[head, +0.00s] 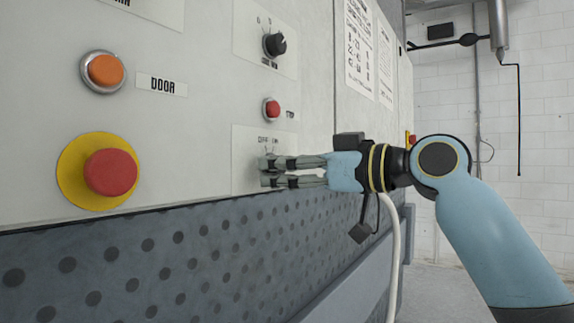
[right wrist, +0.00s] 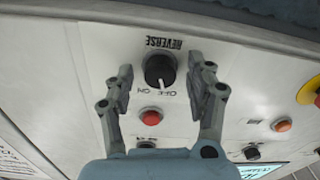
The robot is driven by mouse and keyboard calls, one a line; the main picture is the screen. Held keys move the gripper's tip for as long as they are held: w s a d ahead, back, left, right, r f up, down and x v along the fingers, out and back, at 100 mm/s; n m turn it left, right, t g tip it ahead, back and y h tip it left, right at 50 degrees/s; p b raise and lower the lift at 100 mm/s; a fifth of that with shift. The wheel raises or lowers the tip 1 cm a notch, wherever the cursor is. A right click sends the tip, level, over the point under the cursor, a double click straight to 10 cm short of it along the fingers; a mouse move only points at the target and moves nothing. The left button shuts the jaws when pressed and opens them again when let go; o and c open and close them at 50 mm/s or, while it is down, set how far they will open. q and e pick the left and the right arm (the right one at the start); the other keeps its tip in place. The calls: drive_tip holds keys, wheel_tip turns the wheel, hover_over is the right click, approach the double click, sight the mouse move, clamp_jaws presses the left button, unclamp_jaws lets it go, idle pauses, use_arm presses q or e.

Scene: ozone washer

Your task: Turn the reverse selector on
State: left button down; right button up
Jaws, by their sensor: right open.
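The reverse selector (right wrist: 160,69) is a round black knob in the right wrist view, with an upside-down REVERSE label above it and OFF and ON marks below it. A light pointer mark on the knob seems to point down towards the OFF mark, but it is small. My right gripper (head: 266,172) is open, with one finger on each side of the knob; I cannot tell whether they touch it. In the head view the gripper hides the knob, and only its OFF/ON plate (head: 247,155) shows. My left gripper is not in view.
Above the plate in the head view are a small red button (head: 271,109) and another black knob (head: 274,44). An orange DOOR button (head: 105,71) and a red emergency button (head: 110,172) on a yellow ring are to the left. A dotted dark panel (head: 180,262) lies below.

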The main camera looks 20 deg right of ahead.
clamp_jaws()
idle(0.3)
drive_tip(key=shift+m+p, duration=3.35)
drive_tip(key=shift+m, duration=0.65)
